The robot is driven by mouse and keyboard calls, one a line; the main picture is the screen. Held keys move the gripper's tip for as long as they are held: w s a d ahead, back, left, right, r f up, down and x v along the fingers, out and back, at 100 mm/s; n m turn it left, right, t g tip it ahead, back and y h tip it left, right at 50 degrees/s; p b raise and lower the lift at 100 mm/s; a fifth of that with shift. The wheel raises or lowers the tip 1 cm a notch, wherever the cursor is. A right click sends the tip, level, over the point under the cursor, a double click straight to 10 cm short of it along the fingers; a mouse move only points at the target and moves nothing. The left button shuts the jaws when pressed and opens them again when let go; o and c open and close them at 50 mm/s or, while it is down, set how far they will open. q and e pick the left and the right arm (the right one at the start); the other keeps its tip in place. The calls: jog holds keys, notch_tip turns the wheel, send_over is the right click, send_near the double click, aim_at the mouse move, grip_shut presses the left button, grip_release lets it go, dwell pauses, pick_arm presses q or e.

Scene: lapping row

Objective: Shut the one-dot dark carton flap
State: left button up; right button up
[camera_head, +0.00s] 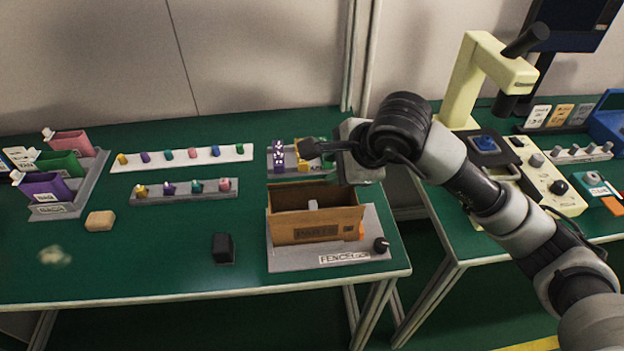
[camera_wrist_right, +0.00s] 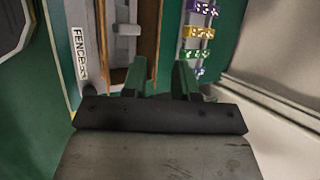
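The open brown carton (camera_head: 290,236) labelled PARTS sits on a grey base marked FENCE (camera_head: 280,262). A small grey block shows inside it. Its brown wall also shows in the wrist view (camera_wrist_right: 149,40). I cannot make out a single-dot mark or tell which panel is the dark one-dot flap. My right gripper (camera_head: 312,148) is above and behind the carton's back right, pointing left. In the wrist view its two fingers (camera_wrist_right: 161,78) are apart with nothing seen held between them. My left gripper is not in view.
A rack with white-dotted purple, yellow and green pieces (camera_wrist_right: 200,32) lies close beside the gripper. A dark knob (camera_head: 381,245) sits on the base's right. A black block (camera_head: 223,248) and tan block (camera_head: 100,221) stand left. Front-left table is mostly clear.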

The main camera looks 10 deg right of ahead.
aim_at(313, 181)
jog(key=x, duration=0.9)
jog(key=shift+a+f, duration=0.2)
jog(key=shift+f, duration=0.05)
grip_shut()
